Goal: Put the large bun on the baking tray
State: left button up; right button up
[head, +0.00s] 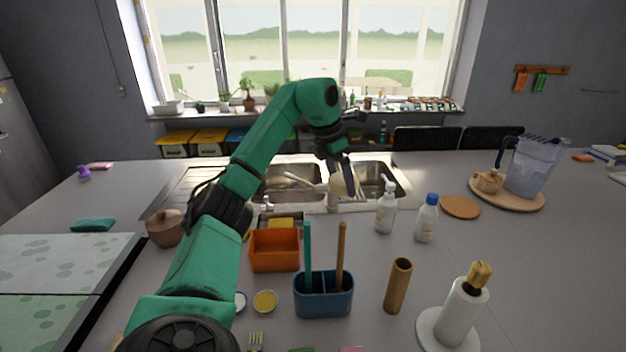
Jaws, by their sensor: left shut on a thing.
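My left gripper (347,178) reaches over the double sink from the left. It is shut on a pale beige thing (338,185), which is partly hidden by the fingers. It is too small and covered to tell whether this is the large bun. I see no baking tray that I can make out in the head view. My right gripper is not in view.
Two white bottles (386,212), an orange bin (275,250) and a blue caddy (323,299) stand nearer. The right counter has free room.

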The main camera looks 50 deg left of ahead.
aim_at(334, 182)
pick_arm(q)
jog(key=f+b, duration=0.1)
jog(key=s+f+b, duration=0.1)
jog(key=f+b, duration=0.1)
jog(key=shift+f, duration=0.1)
jog(key=d+f+n+b, duration=0.1)
jog(key=f+b, duration=0.4)
jog(key=f, duration=0.3)
jog(key=d+f+n+b, duration=0.1)
jog(key=f+b, duration=0.4)
jog(key=f, duration=0.3)
jog(key=w+d+f+n+b, duration=0.1)
jog(key=d+f+b, duration=0.1)
jog(key=f+b, duration=0.4)
notch_tip(334, 182, down, 3)
jog(key=shift+d+r+n, duration=0.1)
jog(key=shift+n, duration=0.2)
jog(key=shift+s, duration=0.1)
jog(key=o, duration=1.2)
